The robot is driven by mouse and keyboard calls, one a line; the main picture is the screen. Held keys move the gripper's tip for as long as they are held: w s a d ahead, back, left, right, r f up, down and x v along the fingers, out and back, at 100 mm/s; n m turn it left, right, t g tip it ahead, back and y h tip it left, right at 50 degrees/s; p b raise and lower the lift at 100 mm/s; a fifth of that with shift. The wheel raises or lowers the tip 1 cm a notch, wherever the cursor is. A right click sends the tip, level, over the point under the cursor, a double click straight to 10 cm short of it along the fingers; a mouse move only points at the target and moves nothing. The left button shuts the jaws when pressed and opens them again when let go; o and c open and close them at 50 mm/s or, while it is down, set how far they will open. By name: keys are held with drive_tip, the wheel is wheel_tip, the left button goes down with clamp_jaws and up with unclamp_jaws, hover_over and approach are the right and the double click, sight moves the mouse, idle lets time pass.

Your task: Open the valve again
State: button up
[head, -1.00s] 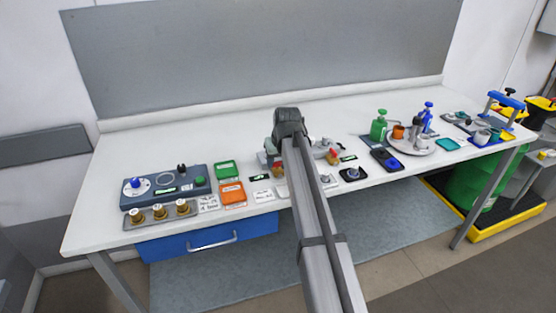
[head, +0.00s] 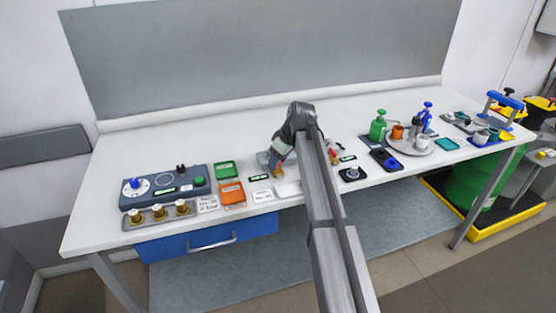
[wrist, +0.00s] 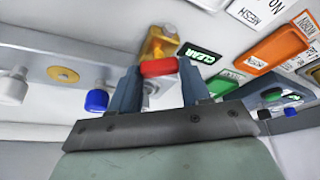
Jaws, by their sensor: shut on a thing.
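The valve has a brass-yellow body (wrist: 158,42) and a red handle (wrist: 159,67) in the wrist view. My gripper (wrist: 160,75) is shut on the red handle, one blue-grey finger on each side of it. In the head view my gripper (head: 278,157) reaches down to the left of the two fittings at the middle of the table. Its fingers partly cover the valve (head: 278,170) there. Whether the valve is open or closed I cannot tell. A small display beside it (wrist: 199,54) reads CLEAR in green.
An orange tray (head: 232,193) and a green tray (head: 225,170) lie left of the valve. A control box with knobs (head: 165,186) stands farther left. A blue-capped part (wrist: 97,100) is beside my left finger in the wrist view. The table's back strip is clear.

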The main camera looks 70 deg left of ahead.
drive_tip(key=n, duration=0.2)
drive_tip(key=n+g+h, duration=0.1)
drive_tip(key=n, duration=0.3)
drive_tip(key=shift+w+a+g+h, duration=0.15)
drive_tip(key=shift+a+g+h, duration=0.15)
drive_tip(key=shift+h, duration=0.1)
drive_tip(key=n, duration=0.2)
drive_tip(key=n+h, duration=0.1)
drive_tip(key=n, duration=0.1)
drive_tip(key=shift+n+h, duration=0.3)
drive_tip(key=o, duration=1.1)
drive_tip(key=shift+c, duration=0.2)
drive_tip(key=shift+a, duration=0.1)
drive_tip(key=shift+r, duration=0.1)
